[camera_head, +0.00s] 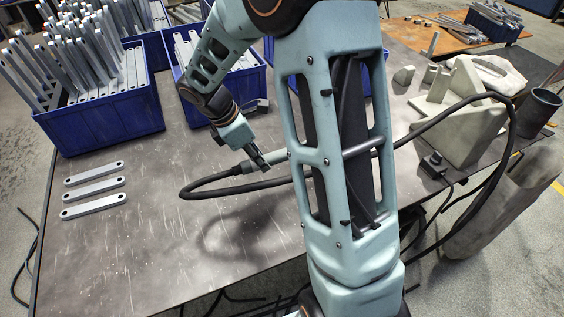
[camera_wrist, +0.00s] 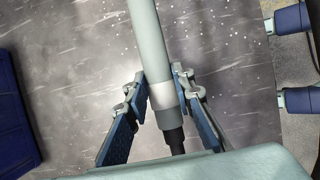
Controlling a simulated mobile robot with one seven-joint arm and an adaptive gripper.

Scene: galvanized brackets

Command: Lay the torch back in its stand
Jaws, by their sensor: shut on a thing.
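The torch (camera_head: 277,156) has a pale grey-green tubular body with a black cable (camera_head: 205,192) at its rear. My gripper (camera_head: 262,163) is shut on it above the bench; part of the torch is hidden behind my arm. In the wrist view, the torch body (camera_wrist: 147,40) runs up out of the picture, with a silver collar and a dark rear end between the fingers of my gripper (camera_wrist: 160,84). I cannot surely make out the stand; my arm hides part of the bench.
Blue crates (camera_head: 105,117) of grey brackets line the bench's (camera_head: 150,240) back. Several loose brackets (camera_head: 93,204) lie at left. Grey angled blocks (camera_head: 468,130) and a dark cup-shaped thing (camera_head: 540,108) are at right. The cable loops past my arm. The front left bench is clear.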

